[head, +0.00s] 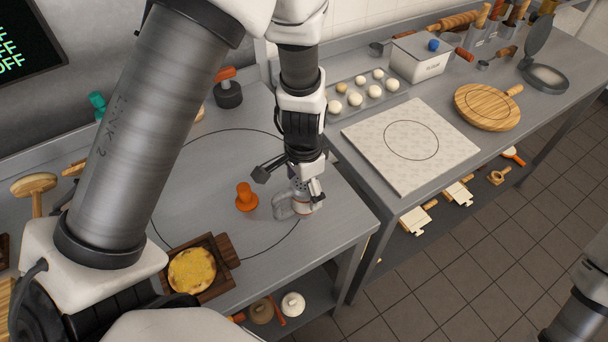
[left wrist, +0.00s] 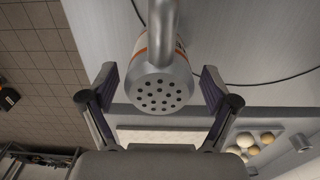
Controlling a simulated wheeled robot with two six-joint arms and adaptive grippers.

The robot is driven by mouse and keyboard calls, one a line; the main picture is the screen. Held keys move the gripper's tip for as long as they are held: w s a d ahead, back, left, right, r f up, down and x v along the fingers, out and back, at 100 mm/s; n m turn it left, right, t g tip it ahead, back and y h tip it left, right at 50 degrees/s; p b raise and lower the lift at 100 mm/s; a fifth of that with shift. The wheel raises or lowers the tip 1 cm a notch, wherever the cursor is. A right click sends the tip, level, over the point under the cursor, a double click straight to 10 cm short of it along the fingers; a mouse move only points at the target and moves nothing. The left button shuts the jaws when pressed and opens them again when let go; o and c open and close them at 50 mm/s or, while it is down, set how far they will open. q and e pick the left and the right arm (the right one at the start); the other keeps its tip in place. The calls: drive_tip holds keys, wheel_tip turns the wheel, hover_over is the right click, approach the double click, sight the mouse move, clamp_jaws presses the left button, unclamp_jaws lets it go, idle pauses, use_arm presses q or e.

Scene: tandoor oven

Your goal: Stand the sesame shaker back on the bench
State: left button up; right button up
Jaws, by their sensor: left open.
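The sesame shaker (head: 303,206), a metal can with a side handle and an orange band, is on the left bench (head: 345,228) near its right edge. It looks upright. In the left wrist view the shaker (left wrist: 160,88) shows its perforated cap toward the camera, with the handle at the top. My left gripper (head: 306,190) is at the shaker's top and partly hides it. In the left wrist view my left gripper (left wrist: 160,80) is open, one finger on each side of the shaker, with gaps visible. My right gripper is out of view.
An orange knobbed tool (head: 246,197) stands left of the shaker. A wooden board (head: 222,279) with a yellow-topped flatbread lies nearer. A patterned slab (head: 412,142) and a tray of dough balls (head: 354,96) are on the right bench. A gap separates the benches.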

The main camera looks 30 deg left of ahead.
use_arm(q)
wheel_tip(320, 180, up, 12)
drive_tip(key=b, duration=0.1)
drive_tip(key=shift+b, duration=0.4)
